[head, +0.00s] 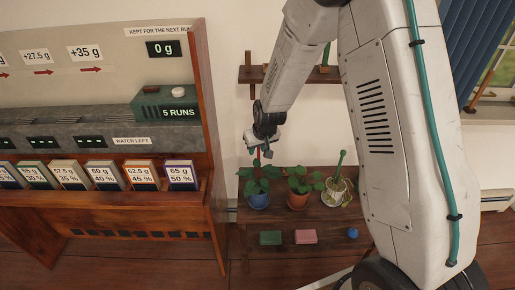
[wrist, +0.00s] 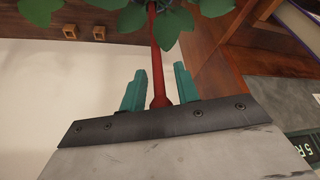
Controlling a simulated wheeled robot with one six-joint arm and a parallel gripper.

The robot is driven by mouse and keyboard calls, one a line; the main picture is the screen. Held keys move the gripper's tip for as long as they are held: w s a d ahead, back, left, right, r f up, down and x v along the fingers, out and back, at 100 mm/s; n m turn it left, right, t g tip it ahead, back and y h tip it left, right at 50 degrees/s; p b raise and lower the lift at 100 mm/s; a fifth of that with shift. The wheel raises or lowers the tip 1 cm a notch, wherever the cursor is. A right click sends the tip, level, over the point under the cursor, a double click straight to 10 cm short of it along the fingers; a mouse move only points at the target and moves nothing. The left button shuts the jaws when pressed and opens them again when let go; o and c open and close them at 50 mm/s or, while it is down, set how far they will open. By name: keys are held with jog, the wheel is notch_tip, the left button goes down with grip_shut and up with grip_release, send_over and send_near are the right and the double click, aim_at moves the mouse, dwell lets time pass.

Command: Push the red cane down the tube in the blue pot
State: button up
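The blue pot (head: 258,201) stands on the wooden shelf with a leafy green plant in it. The red cane (head: 258,158) rises upright above the leaves. My gripper (head: 261,151) is over the plant, pointing down at the top of the cane. In the wrist view the red cane (wrist: 157,55) runs between the two teal fingers of my gripper (wrist: 159,84), with a gap visible on both sides. The cane's knobbed end is close to the palm, and its other end disappears among the leaves (wrist: 190,12). The tube is hidden by the leaves.
To the right stand a terracotta pot (head: 297,200) with a plant and a white pot (head: 332,196) with a green cane. A green box (head: 271,238), a pink box (head: 306,237) and a blue ball (head: 352,233) lie in front. A wooden cabinet (head: 212,150) stands close on the left.

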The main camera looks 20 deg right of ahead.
jog(key=shift+r, duration=0.1)
jog(key=s+f+v, duration=0.1)
jog(key=s+v, duration=0.2)
jog(key=v, duration=1.8)
jog(key=s+d+r+g, duration=0.1)
jog(key=s+r, duration=0.3)
jog(key=s, duration=0.9)
jog(key=s+d+r+m+g, duration=0.1)
jog(key=s+r, duration=0.4)
jog(key=s, duration=0.9)
jog(key=shift+s+g, duration=0.3)
jog(key=shift+g, duration=0.4)
